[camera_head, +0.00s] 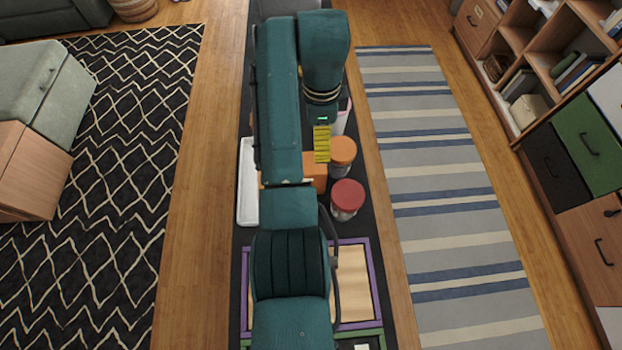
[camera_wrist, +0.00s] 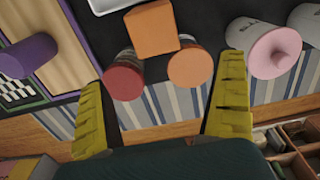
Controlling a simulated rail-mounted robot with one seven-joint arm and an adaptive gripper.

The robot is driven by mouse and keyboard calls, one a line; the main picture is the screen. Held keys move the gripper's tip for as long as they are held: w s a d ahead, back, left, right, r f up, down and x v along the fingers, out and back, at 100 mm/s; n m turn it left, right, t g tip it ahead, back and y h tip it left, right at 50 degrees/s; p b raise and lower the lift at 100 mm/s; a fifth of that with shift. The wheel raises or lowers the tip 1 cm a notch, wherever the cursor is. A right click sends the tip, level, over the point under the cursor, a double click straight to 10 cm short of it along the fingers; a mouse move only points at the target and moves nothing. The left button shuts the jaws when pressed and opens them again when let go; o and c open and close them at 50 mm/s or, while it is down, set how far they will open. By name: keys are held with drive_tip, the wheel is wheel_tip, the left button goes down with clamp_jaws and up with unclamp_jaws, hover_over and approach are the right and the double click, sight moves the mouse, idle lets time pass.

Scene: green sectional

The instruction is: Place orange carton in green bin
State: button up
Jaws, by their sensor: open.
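The orange carton (camera_wrist: 152,28) is a box-shaped block at the top middle of the wrist view, beside two lidded jars. In the head view only part of the carton (camera_head: 318,178) shows, because my arm covers the rest. My gripper (camera_head: 321,145) has yellow fingers, which stand wide apart in the wrist view (camera_wrist: 163,75) with nothing between them. The carton lies beyond the fingertips, not between them. I cannot make out a green bin for certain; a green-edged section (camera_head: 372,333) shows at the bottom of the head view, partly behind my arm.
An orange-lidded jar (camera_head: 342,150) and a red-lidded jar (camera_head: 347,196) stand beside the carton. A white tray (camera_head: 246,185) lies to the left. A purple-edged tray (camera_head: 371,285) is nearer. A purple cylinder (camera_wrist: 28,56) and a pink-lidded canister (camera_wrist: 275,50) show in the wrist view.

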sight(318, 164)
wheel_tip(318, 164, down, 7)
drive_tip(key=shift+b, duration=0.5)
drive_tip(key=f, duration=0.1)
drive_tip(key=f+b, duration=0.1)
drive_tip(key=f, duration=0.3)
drive_tip(key=shift+s+f, duration=0.25)
drive_tip(key=shift+s, duration=0.15)
drive_tip(key=c, duration=1)
drive_tip(key=shift+r, duration=0.15)
drive_tip(key=shift+c, duration=0.2)
